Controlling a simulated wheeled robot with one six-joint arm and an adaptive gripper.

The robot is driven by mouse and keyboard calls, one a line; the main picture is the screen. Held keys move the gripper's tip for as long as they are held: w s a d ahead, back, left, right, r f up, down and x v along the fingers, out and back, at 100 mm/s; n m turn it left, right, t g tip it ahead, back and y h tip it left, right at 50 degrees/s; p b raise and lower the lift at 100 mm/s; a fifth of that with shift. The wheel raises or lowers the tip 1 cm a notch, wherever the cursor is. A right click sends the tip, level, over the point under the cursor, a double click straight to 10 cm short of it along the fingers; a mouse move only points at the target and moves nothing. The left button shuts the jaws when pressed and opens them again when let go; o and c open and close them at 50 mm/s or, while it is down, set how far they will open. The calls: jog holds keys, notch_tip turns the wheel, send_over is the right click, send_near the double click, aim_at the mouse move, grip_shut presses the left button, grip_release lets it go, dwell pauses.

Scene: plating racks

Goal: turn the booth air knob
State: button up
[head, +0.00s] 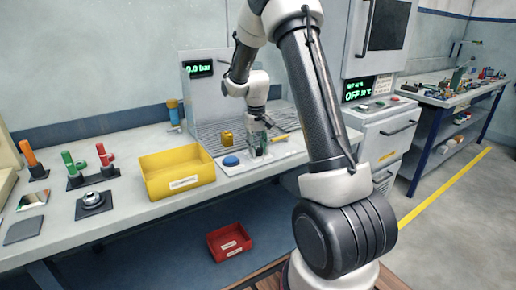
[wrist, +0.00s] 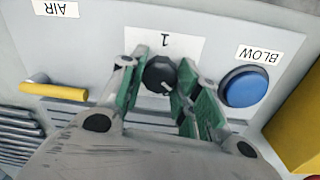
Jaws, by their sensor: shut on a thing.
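The booth air knob (wrist: 158,74) is a round black dial with a white mark, in front of a white label reading "1" in the wrist view. My gripper (wrist: 155,88) has its green-padded fingers on either side of the knob and is shut on it. In the head view my gripper (head: 257,146) is down at the panel in front of the booth, and the knob is hidden behind the fingers. The booth display (head: 199,68) reads 0.0 bar.
A blue BLOW button (wrist: 243,86) sits close beside my fingers. A yellow lever (wrist: 54,91) is on the panel's other side, near the AIR label (wrist: 55,8). A yellow bin (head: 178,171) stands left of the panel. A red bin (head: 229,241) is below the bench.

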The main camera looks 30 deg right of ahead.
aim_at(258, 149)
jog(key=n, duration=0.5)
jog(key=shift+n, duration=0.3)
jog(key=n, duration=0.4)
jog(key=shift+n, duration=0.4)
jog(key=o, duration=1.1)
jog(key=shift+c, duration=0.2)
notch_tip(258, 149, up, 12)
jog(key=shift+s+a, duration=0.15)
jog(key=shift+s, duration=0.1)
